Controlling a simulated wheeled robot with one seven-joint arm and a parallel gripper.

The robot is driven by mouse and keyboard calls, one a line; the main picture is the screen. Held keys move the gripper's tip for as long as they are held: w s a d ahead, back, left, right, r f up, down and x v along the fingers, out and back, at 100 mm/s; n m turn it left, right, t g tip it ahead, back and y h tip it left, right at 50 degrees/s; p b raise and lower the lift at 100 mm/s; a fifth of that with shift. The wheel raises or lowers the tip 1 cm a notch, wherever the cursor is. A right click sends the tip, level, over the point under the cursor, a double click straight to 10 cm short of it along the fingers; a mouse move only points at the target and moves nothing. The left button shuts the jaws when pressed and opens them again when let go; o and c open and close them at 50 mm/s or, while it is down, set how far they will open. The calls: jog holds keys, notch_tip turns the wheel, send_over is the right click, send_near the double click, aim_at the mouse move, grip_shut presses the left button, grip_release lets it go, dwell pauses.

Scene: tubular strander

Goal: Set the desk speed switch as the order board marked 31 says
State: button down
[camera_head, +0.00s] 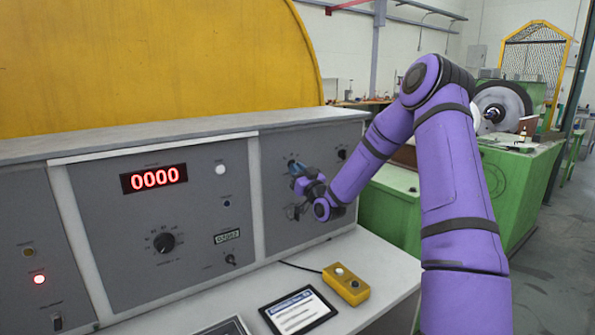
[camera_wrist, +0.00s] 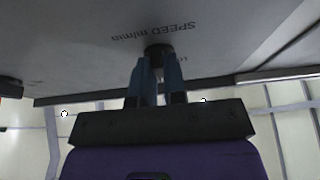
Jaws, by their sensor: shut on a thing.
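The desk speed switch is a dark knob (camera_wrist: 158,48) on the grey panel, beside the upside-down lettering "SPEED m/min" in the wrist view. My gripper (camera_wrist: 159,68) is shut on it, with one blue finger on each side. The fingers hide most of the knob, so its pointer and setting cannot be read. In the head view my gripper (camera_head: 298,178) is at the upper part of the right-hand desk panel (camera_head: 285,225). No order board marked 31 can be made out in either view.
A tablet (camera_head: 298,311) and a yellow button box (camera_head: 346,285) lie on the white desktop below. Green machinery (camera_head: 520,190) stands right.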

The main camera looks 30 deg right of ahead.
jog(key=shift+w+a+r, duration=0.1)
jog(key=shift+w+r, duration=0.1)
jog(key=shift+r, duration=0.25)
jog(key=c, duration=1.2)
grip_release()
jog(key=shift+f, duration=0.25)
jog(key=v, duration=1)
jog(key=shift+s+f, duration=0.2)
jog(key=shift+s, duration=0.1)
